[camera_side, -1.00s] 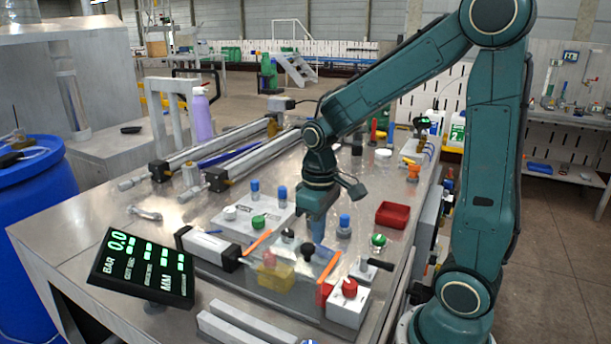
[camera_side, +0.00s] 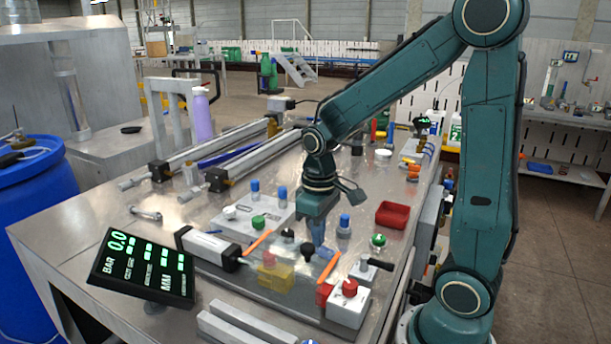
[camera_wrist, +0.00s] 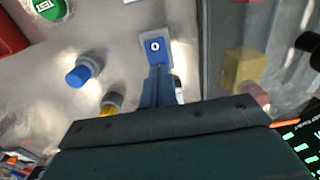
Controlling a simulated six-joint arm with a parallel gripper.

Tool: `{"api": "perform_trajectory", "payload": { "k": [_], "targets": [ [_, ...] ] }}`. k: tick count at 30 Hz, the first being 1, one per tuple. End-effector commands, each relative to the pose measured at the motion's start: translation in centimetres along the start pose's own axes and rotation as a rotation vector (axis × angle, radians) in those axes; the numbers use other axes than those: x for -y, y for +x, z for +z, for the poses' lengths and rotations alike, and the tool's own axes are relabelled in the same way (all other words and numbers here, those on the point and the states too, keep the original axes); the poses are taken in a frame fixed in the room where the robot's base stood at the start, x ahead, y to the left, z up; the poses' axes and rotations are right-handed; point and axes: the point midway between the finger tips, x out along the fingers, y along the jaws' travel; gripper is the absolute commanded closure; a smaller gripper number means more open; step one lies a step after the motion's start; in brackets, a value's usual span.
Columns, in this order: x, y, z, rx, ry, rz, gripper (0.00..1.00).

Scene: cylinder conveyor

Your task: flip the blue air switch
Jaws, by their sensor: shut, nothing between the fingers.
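The blue air switch (camera_wrist: 155,45) shows in the wrist view as a small blue rocker marked "0" on a metal plate. My gripper (camera_wrist: 157,70) is shut and empty, with its fingertips at the near edge of the switch. I cannot tell whether they touch it. In the side view my gripper (camera_side: 321,246) points down just above the panel, close to the work surface. The switch is mostly hidden behind the fingers there.
A blue knob (camera_wrist: 84,70) stands beside the fingers, also seen in the side view (camera_side: 344,224). A red tray (camera_side: 392,215), a green button (camera_side: 378,241), a yellow block (camera_side: 275,277) and a red knob (camera_side: 349,288) stand around. A display (camera_side: 142,268) is at front left.

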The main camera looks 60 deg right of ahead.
Motion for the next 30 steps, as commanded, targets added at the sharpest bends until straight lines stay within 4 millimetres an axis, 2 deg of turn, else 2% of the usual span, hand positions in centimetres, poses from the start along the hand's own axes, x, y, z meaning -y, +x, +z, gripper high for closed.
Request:
{"api": "perform_trajectory", "payload": {
  "k": [30],
  "targets": [
    [0.0,1.1,0.1,0.002,0.000,0.000,1.00]
  ]
}}
